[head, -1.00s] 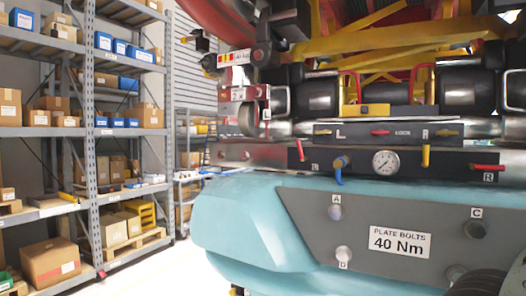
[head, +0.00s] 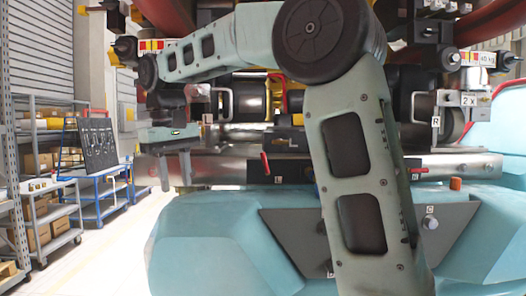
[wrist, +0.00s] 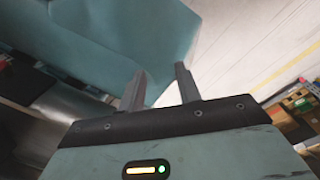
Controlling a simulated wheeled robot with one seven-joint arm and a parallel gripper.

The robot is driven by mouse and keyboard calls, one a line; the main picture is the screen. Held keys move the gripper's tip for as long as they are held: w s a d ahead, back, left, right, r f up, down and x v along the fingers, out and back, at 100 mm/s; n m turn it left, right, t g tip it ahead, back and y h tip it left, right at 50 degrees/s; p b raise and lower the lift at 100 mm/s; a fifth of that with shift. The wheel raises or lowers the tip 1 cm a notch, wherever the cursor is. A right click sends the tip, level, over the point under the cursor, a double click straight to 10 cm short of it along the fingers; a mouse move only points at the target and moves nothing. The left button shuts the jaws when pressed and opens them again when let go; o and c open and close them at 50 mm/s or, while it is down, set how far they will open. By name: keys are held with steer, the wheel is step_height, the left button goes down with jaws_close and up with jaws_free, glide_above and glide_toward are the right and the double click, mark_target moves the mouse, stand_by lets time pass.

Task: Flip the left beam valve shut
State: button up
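The left beam valve's red handle (head: 265,163) stands nearly upright, tilted slightly, on the dark beam panel (head: 293,171) beside an L label. My gripper (head: 176,172) hangs to the left of this handle, fingers pointing down and apart from it. In the wrist view, the two fingers (wrist: 160,90) are spread with nothing between them; the valve does not show there. A second red handle (head: 418,170) lies about level, right of my arm. My forearm hides the middle of the beam.
A teal body with a grey plate (head: 285,235) juts out below the beam.

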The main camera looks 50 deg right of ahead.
steer(key=d+r+m+p, duration=0.2)
steer(key=d+r+m, duration=0.1)
steer(key=d+r, duration=0.75)
steer(key=m+g+h, duration=0.1)
steer(key=m+g, duration=0.1)
steer(key=m, duration=0.2)
glide_toward(267, 170)
steer(key=shift+t, duration=0.3)
steer(key=x, duration=0.8)
steer(key=shift+d, duration=0.3)
jaws_close()
